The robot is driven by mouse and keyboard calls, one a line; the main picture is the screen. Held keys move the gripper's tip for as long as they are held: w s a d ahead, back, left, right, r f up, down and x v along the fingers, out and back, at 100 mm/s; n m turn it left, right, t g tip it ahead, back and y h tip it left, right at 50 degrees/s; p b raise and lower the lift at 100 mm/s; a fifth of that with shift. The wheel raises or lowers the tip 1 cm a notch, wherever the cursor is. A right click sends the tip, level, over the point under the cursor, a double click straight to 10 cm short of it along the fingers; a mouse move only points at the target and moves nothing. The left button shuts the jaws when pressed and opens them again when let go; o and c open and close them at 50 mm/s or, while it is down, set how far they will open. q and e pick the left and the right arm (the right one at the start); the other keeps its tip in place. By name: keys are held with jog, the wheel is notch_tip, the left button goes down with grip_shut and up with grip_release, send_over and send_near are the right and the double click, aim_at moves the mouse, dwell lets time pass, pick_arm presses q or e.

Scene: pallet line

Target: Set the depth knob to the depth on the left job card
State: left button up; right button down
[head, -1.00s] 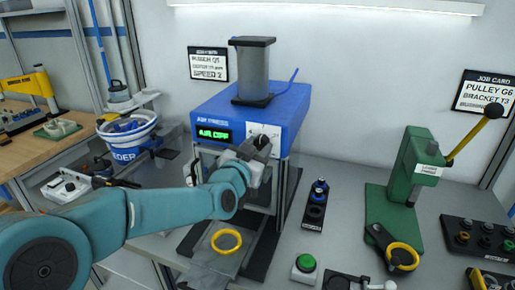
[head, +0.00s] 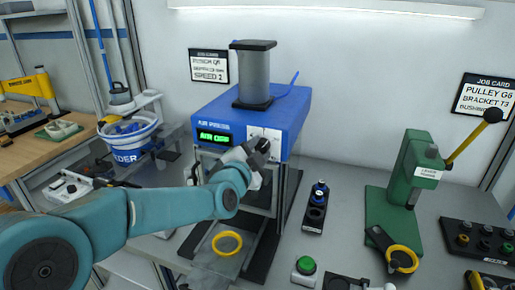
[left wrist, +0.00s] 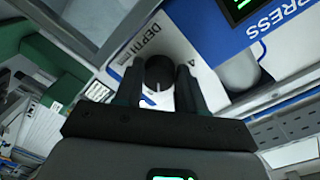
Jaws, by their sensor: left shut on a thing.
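The blue press (head: 225,106) stands at the back centre with a green-lit display (head: 213,137) and a white dial plate (head: 272,133). My left gripper (head: 260,149) is at this plate. In the left wrist view, my left gripper (left wrist: 158,84) is shut on the dark round depth knob (left wrist: 159,70), one finger on each side. A white pointer mark shows on the knob, and the word DEPTH is printed beside it. The left job card (head: 209,66) hangs on the wall behind the press; its last line reads SPEED 2, its depth line is too blurred to read. My right gripper is out of view.
A yellow ring (head: 227,243) lies below the press. A green lever press (head: 403,190) stands at right, under another job card (head: 486,95). A green button (head: 305,265) is on the front bench. A white bucket (head: 129,140) stands at left.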

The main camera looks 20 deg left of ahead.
pick_arm(q)
jog(key=shift+m+p, duration=0.55)
jog(key=shift+m, duration=0.95)
jog(key=o, duration=1.1)
jog(key=shift+s+d+r, duration=0.1)
jog(key=shift+s, duration=0.05)
jog(key=shift+c, duration=0.2)
jog(key=s+a+b, duration=0.1)
jog(key=s+b, duration=0.1)
jog(key=s, duration=1.4)
jog(key=shift+r+b, duration=0.3)
jog(key=shift+r, duration=0.05)
jog(key=shift+s, duration=0.1)
